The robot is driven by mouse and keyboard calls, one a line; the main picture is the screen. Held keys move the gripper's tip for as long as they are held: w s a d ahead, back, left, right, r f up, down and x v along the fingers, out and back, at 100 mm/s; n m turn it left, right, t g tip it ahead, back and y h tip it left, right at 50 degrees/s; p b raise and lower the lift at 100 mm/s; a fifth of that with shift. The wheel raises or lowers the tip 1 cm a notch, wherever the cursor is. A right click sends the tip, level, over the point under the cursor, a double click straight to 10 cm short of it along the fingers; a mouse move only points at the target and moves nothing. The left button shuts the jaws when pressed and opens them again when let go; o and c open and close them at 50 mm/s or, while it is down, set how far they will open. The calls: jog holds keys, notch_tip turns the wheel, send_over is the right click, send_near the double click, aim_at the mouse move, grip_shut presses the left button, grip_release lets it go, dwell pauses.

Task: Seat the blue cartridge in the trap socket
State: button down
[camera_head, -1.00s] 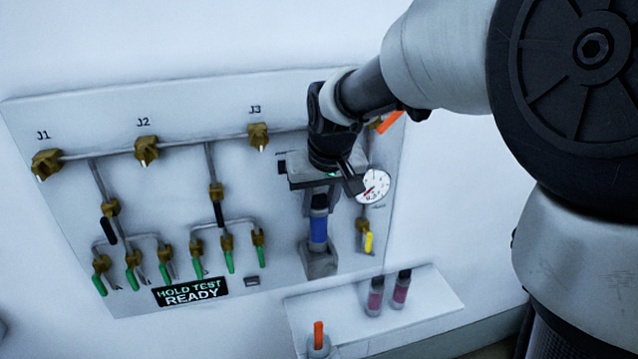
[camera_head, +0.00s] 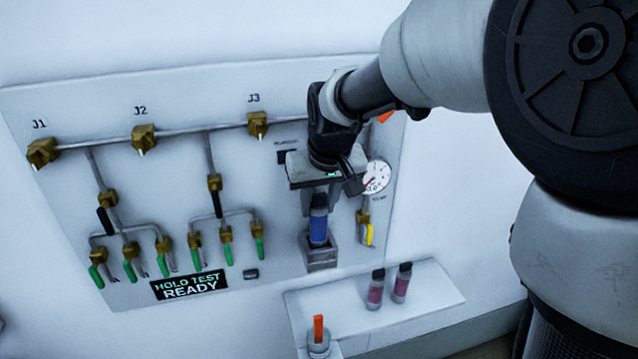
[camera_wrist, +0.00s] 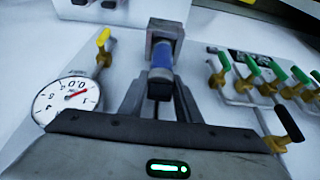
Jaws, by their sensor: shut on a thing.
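The blue cartridge (camera_head: 318,229) stands upright with a dark upper end, its lower end at the grey trap socket (camera_head: 321,255) on the panel. My gripper (camera_head: 320,196) is above the socket and shut on the cartridge's upper part. In the wrist view the cartridge (camera_wrist: 160,76) lies between my fingers (camera_wrist: 158,98), and the socket (camera_wrist: 165,38) is at its far end. The cartridge's lower end is hidden by the socket walls, so I cannot tell how deep it sits.
A gauge (camera_head: 375,178) and yellow-handled valve (camera_head: 370,235) are right of the socket. Green-handled valves (camera_head: 195,260) and a "HOLD TEST READY" sign (camera_head: 189,285) are left. Below, a shelf (camera_head: 435,288) holds two pink vials (camera_head: 376,290); an orange-topped item (camera_head: 319,335) stands in front.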

jog(key=shift+f, duration=0.3)
jog(key=c, duration=0.8)
grip_release()
jog(key=shift+r+p, duration=2.4)
jog(key=shift+r, duration=1.1)
